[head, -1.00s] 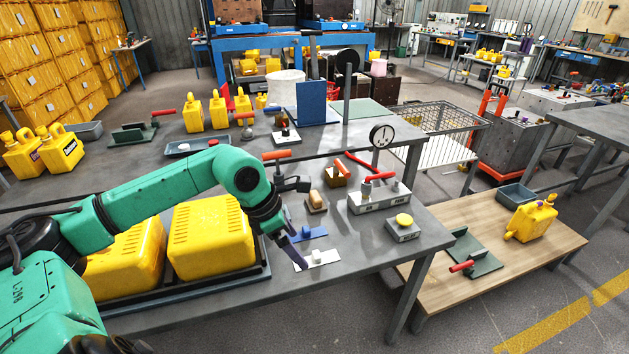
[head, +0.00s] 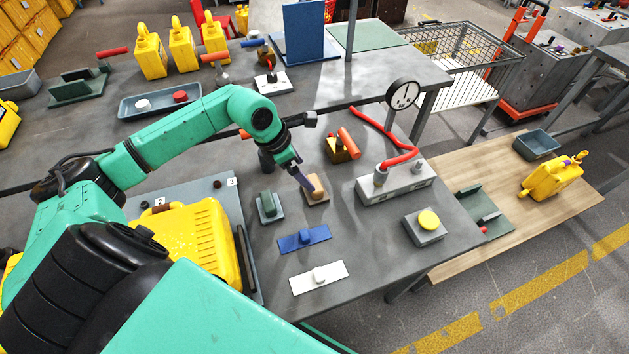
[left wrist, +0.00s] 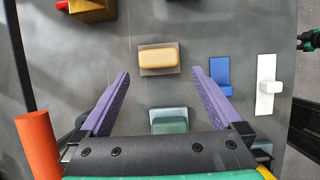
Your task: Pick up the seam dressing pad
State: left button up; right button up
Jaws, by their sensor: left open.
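Several small pads with grips lie on the grey bench; I cannot tell by a label which is the seam dressing pad. A tan pad on a brown base (head: 318,190) also shows in the left wrist view (left wrist: 159,58), ahead of the fingers. A green pad (head: 268,208) lies nearer the palm, partly hidden by it in the wrist view (left wrist: 169,122). A blue plate (head: 303,239) and a white plate (head: 318,277) lie in front. My left gripper (head: 302,178) is open and empty beside and above the tan pad; its purple fingers (left wrist: 160,76) are apart. My right gripper is out of view.
A yellow jerry can (head: 200,245) lies left of the pads. A grey fixture with a red handle (head: 395,185), a yellow-button box (head: 425,226) and a dial gauge (head: 403,94) stand to the right. An orange-handled brown block (head: 341,150) is behind the tan pad.

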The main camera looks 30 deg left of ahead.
aim_at(316, 182)
pick_arm(q)
jog(key=x, duration=0.2)
jog(key=p+x, duration=0.2)
jog(key=x, duration=0.1)
jog(key=shift+w+d+f, duration=0.15)
jog(key=shift+w, duration=0.3)
jog(key=shift+x, duration=1.2)
jog(key=shift+s+f, duration=0.1)
jog(key=shift+f, duration=0.05)
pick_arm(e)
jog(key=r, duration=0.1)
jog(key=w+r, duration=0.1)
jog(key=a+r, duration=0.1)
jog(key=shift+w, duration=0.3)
pick_arm(q)
jog(key=c, duration=1.2)
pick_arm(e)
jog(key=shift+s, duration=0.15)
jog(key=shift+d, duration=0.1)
pick_arm(q)
jog(key=shift+r, duration=0.5)
notch_tip(316, 182, up, 19)
jog(key=b, duration=0.3)
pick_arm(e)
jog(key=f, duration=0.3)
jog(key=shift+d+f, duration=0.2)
